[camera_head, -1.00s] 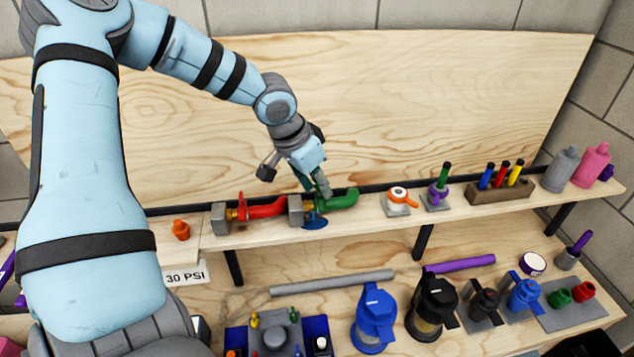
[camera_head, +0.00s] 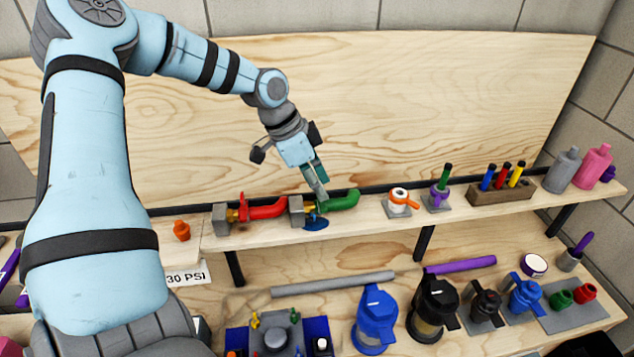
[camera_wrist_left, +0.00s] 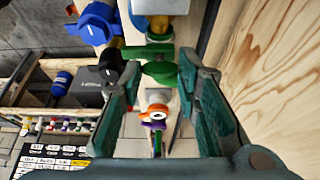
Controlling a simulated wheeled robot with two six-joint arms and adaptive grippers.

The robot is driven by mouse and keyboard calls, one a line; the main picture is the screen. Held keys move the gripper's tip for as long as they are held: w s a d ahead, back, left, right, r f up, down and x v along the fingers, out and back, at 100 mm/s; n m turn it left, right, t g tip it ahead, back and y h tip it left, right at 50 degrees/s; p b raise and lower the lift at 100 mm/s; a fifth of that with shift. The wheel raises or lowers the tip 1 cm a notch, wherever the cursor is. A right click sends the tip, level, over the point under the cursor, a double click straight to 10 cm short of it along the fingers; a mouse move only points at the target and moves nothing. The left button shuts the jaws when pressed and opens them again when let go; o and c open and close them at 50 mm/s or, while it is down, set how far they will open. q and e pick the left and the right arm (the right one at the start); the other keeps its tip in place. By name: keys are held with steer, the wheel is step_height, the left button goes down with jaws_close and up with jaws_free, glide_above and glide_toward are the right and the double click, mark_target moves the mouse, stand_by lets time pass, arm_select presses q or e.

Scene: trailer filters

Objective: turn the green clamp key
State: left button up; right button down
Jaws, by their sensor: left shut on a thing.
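The green clamp key (camera_wrist_left: 147,51) shows in the left wrist view as a green bar between my fingertips, beside the blue knob. A thicker green curved hose piece (camera_head: 344,200) lies on the shelf just right of the fingertips; it also shows in the wrist view (camera_wrist_left: 161,73). My left gripper (camera_head: 323,206) reaches down from above, its teal fingers on the key at the grey block. Its fingers (camera_wrist_left: 157,72) hide the key in the head view. The key's exact angle is hard to tell. My right gripper is not in view.
A red hose piece (camera_head: 265,209) and grey block (camera_head: 221,219) lie left of the gripper. A blue knob (camera_head: 316,223) sits below the fingertips. An orange-and-white part (camera_head: 399,203) stands to the right. Blue and black filter housings (camera_head: 375,318) fill the lower bench. The wooden backboard (camera_head: 430,105) rises behind.

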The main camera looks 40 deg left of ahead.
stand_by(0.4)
arm_select(q)
steer(key=o, duration=1.2)
steer(key=shift+d, duration=0.1)
steer(key=shift+c, duration=0.2)
steer(key=v, duration=1.2)
steer(key=shift+w, duration=0.15)
